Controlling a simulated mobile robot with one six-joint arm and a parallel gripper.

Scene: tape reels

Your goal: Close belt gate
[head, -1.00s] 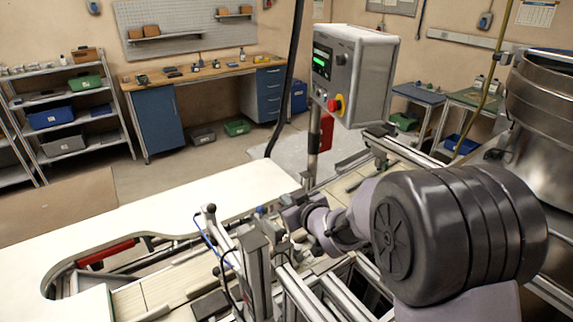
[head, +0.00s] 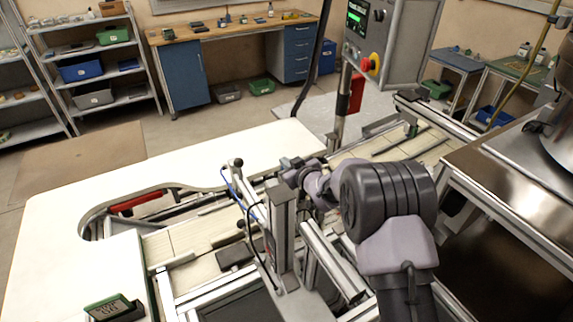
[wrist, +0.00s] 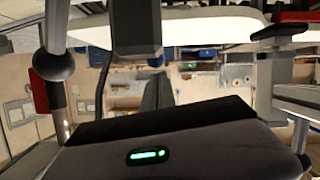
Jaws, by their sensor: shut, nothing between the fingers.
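The belt line (head: 195,235) has cream slats and runs from the lower left past a grey upright post (head: 282,235).
A control box (head: 395,40) with a red button stands behind the belt. A steel-topped machine (head: 515,175) bounds the right side.

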